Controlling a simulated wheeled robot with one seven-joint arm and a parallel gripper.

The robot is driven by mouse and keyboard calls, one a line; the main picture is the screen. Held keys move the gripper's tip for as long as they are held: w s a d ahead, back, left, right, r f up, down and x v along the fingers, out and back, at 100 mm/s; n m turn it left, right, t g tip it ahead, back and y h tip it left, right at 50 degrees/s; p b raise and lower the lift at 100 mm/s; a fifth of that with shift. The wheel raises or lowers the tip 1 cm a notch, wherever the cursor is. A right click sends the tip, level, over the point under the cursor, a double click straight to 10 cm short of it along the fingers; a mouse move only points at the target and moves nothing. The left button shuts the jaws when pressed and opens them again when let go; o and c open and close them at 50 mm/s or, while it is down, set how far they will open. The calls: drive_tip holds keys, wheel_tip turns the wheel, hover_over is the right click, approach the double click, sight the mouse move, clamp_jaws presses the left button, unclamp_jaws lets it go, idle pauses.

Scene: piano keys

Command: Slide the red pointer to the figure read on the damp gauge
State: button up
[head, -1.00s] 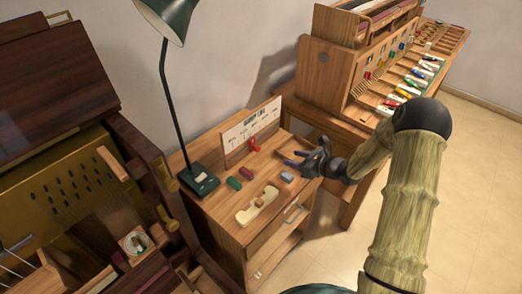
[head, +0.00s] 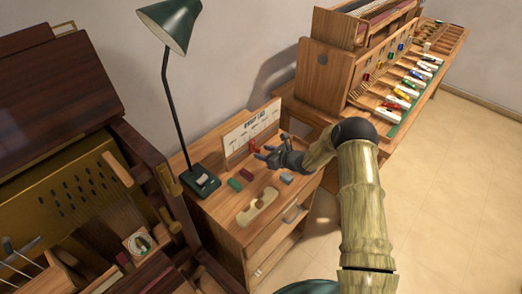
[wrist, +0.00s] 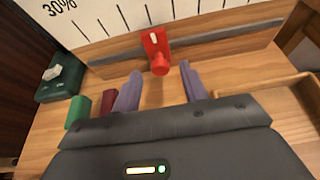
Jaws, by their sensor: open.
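The red pointer (head: 254,146) sits on a slot below the white scale board (head: 240,135) at the back of the small wooden cabinet. In the wrist view the pointer (wrist: 157,50) has a red knob facing me. "30%" and tick marks show on the board (wrist: 110,18); the other figures are out of view there. My gripper (head: 260,153) is open, its two purple-grey fingers (wrist: 160,74) to either side of and just short of the knob, apart from it. A small round dial (head: 139,243), possibly the damp gauge, sits at lower left; its reading is too small to tell.
A green lamp (head: 203,184) stands left of the board. A bench with keys (head: 400,95) is at right.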

sight(255, 148)
drive_tip(key=shift+x, duration=1.05)
